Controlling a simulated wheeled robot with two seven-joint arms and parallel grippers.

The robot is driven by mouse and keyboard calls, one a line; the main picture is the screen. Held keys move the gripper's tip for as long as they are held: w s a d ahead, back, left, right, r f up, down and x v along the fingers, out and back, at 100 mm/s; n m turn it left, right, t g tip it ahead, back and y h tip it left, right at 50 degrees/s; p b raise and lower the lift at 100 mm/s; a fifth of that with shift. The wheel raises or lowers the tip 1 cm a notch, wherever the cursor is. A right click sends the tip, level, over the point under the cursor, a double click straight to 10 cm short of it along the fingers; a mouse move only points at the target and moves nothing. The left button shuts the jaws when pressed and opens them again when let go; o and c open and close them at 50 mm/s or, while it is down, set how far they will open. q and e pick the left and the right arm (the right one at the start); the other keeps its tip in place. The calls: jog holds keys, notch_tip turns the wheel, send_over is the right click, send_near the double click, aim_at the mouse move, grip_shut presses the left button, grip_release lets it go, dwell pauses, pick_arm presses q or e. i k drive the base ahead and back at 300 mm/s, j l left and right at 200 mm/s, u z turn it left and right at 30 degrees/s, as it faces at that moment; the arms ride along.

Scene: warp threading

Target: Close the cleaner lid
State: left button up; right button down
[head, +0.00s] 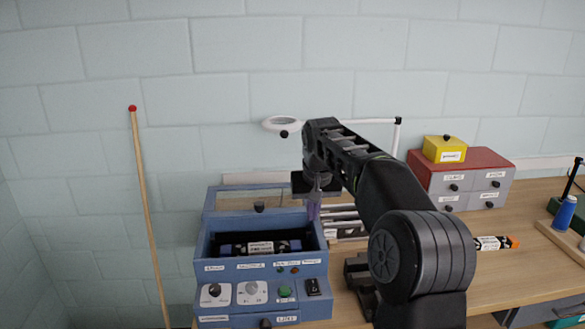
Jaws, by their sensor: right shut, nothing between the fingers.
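The cleaner is a blue box (218,269) on the bench, with knobs and labels on its front panel. Its lid (262,197) stands raised at the back, with a dark knob on its edge, so the opening shows. A dark item with a white label (261,247) lies inside. My right gripper (314,208) points down at the box's right rear corner, beside the lid's right end. It is shut and empty; whether it touches the lid or box I cannot tell. My left gripper is not in view.
A red and grey drawer cabinet (470,178) with a yellow box (445,149) on it stands at the right. A blue spool (564,213) stands at the far right. A white lamp arm (365,121) is behind my right arm. A wooden pole (147,205) leans at the left.

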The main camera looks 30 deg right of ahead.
aim_at(258, 210)
jog(key=i+l, duration=0.35)
jog(key=i, duration=0.15)
jog(key=i+l, duration=0.4)
jog(key=i, duration=0.15)
